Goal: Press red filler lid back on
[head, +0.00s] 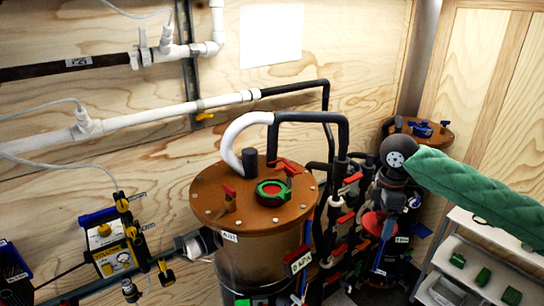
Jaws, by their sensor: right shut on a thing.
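The brown round tank top (215,205) stands in the middle of the head view. My right arm comes in from the right in a green sleeve. Its gripper (380,212) points down, to the right of the tank and apart from it. It is shut on a round red disc, which looks like the red filler lid (372,224). The fingertips are small and partly hidden among dark pipes. My left gripper is out of view.
Black pipes and red-handled valves (346,217) crowd the space between the tank and my right gripper. A second brown tank (433,131) stands behind. A yellow instrument box (112,246) is at the left. A white shelf (466,270) with green items is at the lower right.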

